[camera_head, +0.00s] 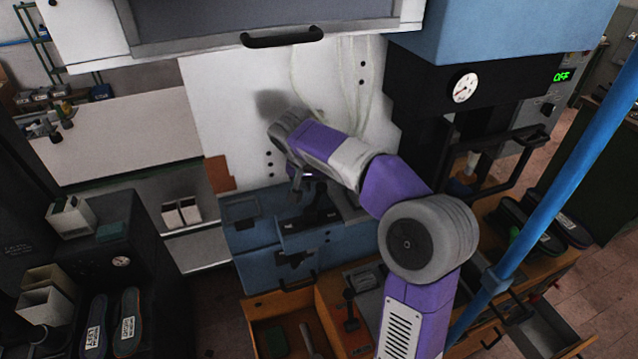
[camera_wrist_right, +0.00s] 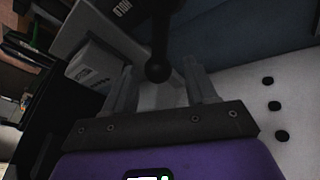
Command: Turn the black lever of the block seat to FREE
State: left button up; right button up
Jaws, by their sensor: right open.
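The black lever (camera_wrist_right: 160,40) shows in the right wrist view, with a round knob at its near end. The knob lies between the two fingers of my right gripper (camera_wrist_right: 160,85), which are apart; I cannot tell whether either touches it. A label reading HOLD (camera_wrist_right: 122,7) is beside the lever's base. In the head view my right gripper (camera_head: 304,190) points down over the blue block seat (camera_head: 275,262), and the lever there is dark and mostly hidden. My left gripper is not in view.
A white panel (camera_head: 230,110) stands behind the seat, under a cabinet with a black handle (camera_head: 282,37). An open drawer (camera_head: 285,335) is below. A blue post (camera_head: 560,170) crosses the right side.

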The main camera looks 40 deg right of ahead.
jog(key=shift+s+d+f, duration=0.1)
jog(key=shift+f, duration=0.05)
jog(key=shift+c, duration=0.2)
grip_shut()
